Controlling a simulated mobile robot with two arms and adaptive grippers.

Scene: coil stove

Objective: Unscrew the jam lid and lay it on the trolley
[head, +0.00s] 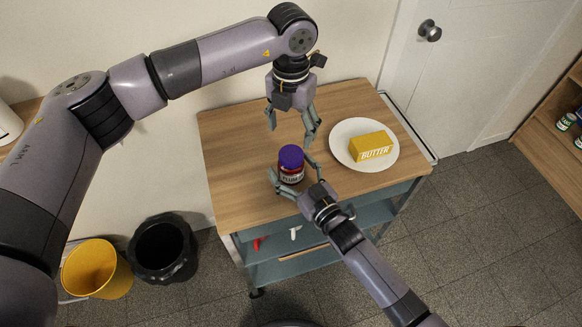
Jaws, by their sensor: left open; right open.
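A jam jar (291,174) with a dark red label stands upright on the wooden top of the trolley (240,150). Its purple lid (291,156) is on top of the jar. My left gripper (291,130) is open and points down above and slightly behind the lid, apart from it. My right gripper (290,179) is open, with one finger on either side of the jar low down. I cannot tell whether its fingers touch the glass.
A white plate (340,148) with a yellow butter block (371,146) is at the trolley's right. Bare wood is free left of the jar. A black bin (163,250) and a yellow bucket (97,268) stand on the floor at left. A door (480,60) is behind.

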